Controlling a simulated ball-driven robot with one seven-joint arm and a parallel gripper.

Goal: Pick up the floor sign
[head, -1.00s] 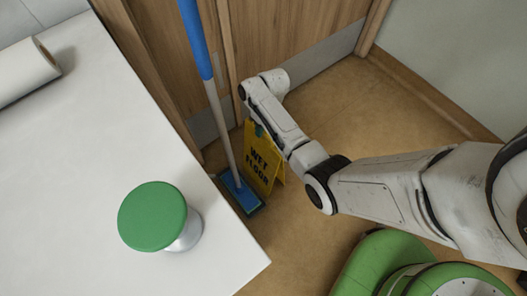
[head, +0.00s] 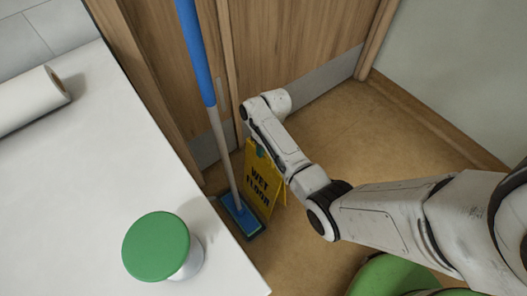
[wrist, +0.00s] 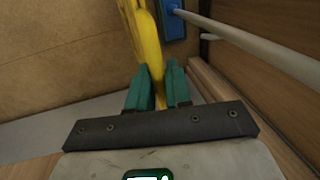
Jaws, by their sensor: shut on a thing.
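The yellow wet floor sign (head: 262,187) stands by the wooden door, beside the mop, in the head view. In the wrist view its yellow edge (wrist: 146,38) runs down between the teal fingers. My gripper (wrist: 159,88) is shut on the sign, one finger on each side of it. In the head view my gripper (head: 261,150) is at the sign's top, mostly hidden by my arm. I cannot tell whether the sign's feet touch the floor.
A mop with a blue handle (head: 194,48) and blue head (head: 240,214) stands close left of the sign. A white table (head: 85,185) with a green-lidded container (head: 156,245) and a paper roll (head: 30,100) is at left. Brown floor (head: 335,125) is clear to the right.

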